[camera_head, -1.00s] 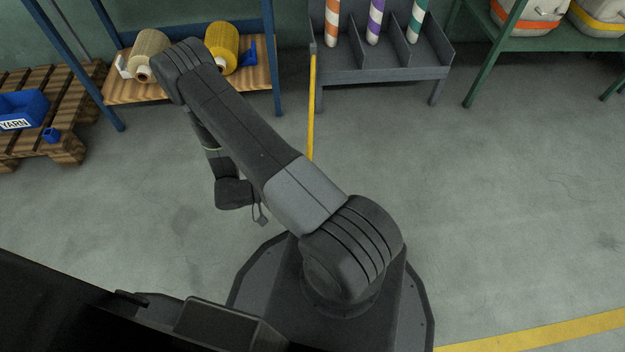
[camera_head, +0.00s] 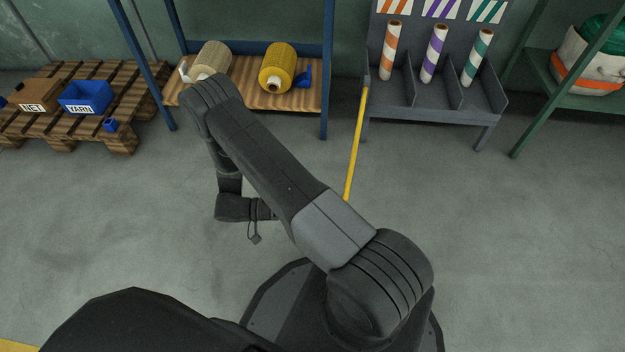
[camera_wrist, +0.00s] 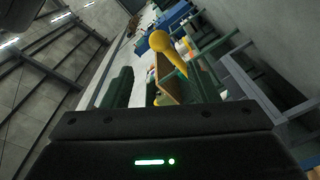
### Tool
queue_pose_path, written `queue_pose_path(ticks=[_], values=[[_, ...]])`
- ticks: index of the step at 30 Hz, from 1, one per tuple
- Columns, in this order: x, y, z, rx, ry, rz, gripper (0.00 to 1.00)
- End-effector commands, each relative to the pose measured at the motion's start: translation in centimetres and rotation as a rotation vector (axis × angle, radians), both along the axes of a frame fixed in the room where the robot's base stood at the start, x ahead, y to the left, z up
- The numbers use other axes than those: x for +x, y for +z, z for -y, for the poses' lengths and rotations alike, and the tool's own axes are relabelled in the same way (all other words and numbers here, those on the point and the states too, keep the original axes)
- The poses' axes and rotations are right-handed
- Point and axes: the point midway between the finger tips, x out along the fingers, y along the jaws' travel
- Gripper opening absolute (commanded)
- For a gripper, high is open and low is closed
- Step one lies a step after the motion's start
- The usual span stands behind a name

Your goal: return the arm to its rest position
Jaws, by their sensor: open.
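My arm is bent at the elbow in the head view, with the elbow high at left and the forearm hanging down to the wrist. The last link points right and passes behind my upper arm, so the fingertips are hidden there. In the wrist view my gripper (camera_wrist: 160,88) shows as two dark fingers standing apart above the black palm bar. It is open, and I see nothing held between the fingers. A yellow rounded object (camera_wrist: 163,42) appears beyond them, apparently at a distance.
A blue-framed shelf holds a beige roll (camera_head: 211,58) and a yellow roll (camera_head: 277,68). A grey rack (camera_head: 432,106) holds striped tubes. A pallet at left carries a blue YARN bin (camera_head: 86,96) and a brown NET box (camera_head: 35,94). A green shelf (camera_head: 560,92) stands right.

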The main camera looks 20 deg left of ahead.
Motion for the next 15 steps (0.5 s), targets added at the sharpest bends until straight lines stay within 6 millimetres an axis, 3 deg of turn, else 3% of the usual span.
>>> queue_pose_path(ticks=[5,15], values=[[0.6,-0.1,1.4,-0.001,-0.001,-0.001,0.54],[3.2,-0.2,7.5,-0.001,-0.005,-0.003,0.54]])
